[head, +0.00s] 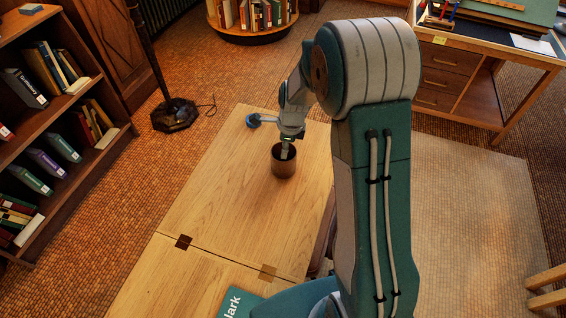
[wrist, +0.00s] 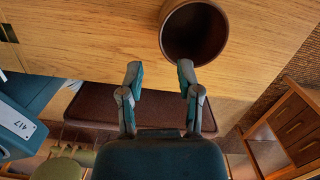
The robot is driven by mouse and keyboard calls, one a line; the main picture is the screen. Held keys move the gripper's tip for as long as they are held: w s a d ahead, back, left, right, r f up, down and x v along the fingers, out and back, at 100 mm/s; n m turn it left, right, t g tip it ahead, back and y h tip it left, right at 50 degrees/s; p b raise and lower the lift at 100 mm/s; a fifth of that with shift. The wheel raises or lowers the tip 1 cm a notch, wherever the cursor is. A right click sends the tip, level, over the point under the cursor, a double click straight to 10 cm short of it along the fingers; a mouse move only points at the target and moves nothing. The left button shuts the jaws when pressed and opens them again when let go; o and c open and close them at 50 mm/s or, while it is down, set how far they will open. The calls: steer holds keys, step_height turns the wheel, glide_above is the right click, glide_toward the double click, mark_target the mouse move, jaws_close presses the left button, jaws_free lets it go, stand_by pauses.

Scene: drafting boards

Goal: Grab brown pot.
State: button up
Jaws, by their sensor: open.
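The brown pot (head: 284,168) stands upright on the wooden table, its round mouth facing up. In the head view my gripper (head: 287,145) appears right at the pot's mouth, and I cannot tell its exact height there. In the wrist view the pot (wrist: 195,61) is at the top, right of centre. My gripper (wrist: 160,78) has its two fingers spread apart with nothing between them. The right fingertip shows just below the pot's rim in the picture; I cannot tell whether they touch.
The wooden table (head: 220,200) is mostly bare around the pot. A teal book (head: 241,302) lies at its near end. A bookshelf (head: 62,115) stands at the left, a lamp base (head: 174,114) on the floor. A drawer desk (head: 450,75) is at the right.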

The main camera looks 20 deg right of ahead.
mark_target(280, 177)
steer(key=f, duration=0.7)
steer(key=a+f, duration=0.1)
steer(key=f, duration=0.3)
steer(key=shift+w+f, duration=0.1)
steer(key=shift+w, duration=0.3)
jaws_close()
